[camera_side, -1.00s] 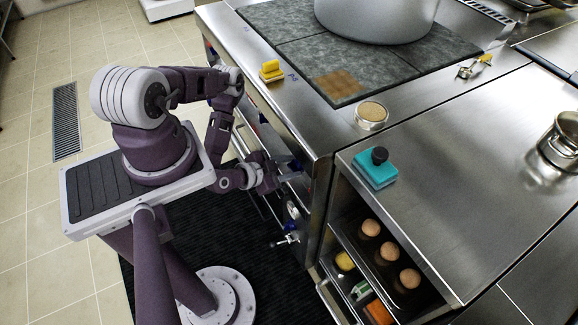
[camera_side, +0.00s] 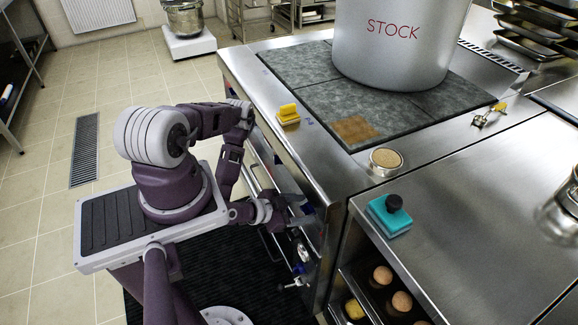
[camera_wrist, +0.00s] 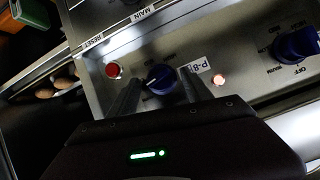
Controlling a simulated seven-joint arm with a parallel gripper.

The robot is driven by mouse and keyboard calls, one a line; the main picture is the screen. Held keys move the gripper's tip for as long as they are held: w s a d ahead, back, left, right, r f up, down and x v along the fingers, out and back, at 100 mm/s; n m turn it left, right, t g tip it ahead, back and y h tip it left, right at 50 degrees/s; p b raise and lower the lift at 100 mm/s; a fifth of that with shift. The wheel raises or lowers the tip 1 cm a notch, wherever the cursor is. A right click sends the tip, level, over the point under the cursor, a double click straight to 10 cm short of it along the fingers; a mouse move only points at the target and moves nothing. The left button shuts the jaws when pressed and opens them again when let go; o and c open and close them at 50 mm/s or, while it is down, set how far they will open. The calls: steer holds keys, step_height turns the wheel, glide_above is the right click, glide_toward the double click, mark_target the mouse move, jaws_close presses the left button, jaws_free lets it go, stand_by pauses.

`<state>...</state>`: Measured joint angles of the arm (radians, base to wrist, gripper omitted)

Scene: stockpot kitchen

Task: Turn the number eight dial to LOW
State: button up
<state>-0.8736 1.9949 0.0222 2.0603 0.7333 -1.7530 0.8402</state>
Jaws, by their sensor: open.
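A blue dial (camera_wrist: 160,78) is on the steel front panel in the wrist view. A label that seems to read P-8 (camera_wrist: 196,74) is just right of it. My gripper (camera_wrist: 160,90) is open, with one finger on each side of this dial; I cannot tell whether they touch it. The setting marks around the dial are too dark and small to read. In the side view my gripper (camera_side: 292,211) is at the stove's front panel (camera_side: 308,232), and the dial there is hidden.
A second blue dial (camera_wrist: 297,45) with an OFF mark is farther right. A red button (camera_wrist: 113,70) and a lit lamp (camera_wrist: 218,79) flank the first dial.

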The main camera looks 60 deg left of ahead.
steer(key=n+h, duration=0.2)
steer(key=a+n+h, duration=0.1)
steer(key=n+h, duration=0.1)
steer(key=shift+f, duration=0.15)
steer(key=n+h, duration=0.1)
steer(key=n+t+h, duration=0.1)
steer(key=n+h, duration=0.1)
steer(key=n, duration=0.1)
steer(key=shift+a+f+t, duration=0.1)
steer(key=shift+f+t, duration=0.2)
steer(key=w+r+v, duration=0.1)
steer(key=r+v, duration=0.1)
steer(key=v, duration=0.6)
step_height(320, 180, up, 27)
steer(key=shift+s, duration=0.1)
steer(key=shift+c, duration=0.7)
steer(key=f, duration=0.4)
steer(key=a+f, duration=0.1)
steer(key=f, duration=0.8)
steer(key=shift+w+a+f, duration=0.25)
steer(key=shift+a+f, duration=0.1)
steer(key=shift+a, duration=0.05)
steer(key=shift+c, duration=0.6)
step_height(320, 180, down, 15)
steer(key=d+y, duration=0.1)
steer(key=d, duration=0.2)
steer(key=shift+m, duration=0.5)
steer(key=x, duration=0.7)
steer(key=shift+f, duration=0.2)
jaws_close()
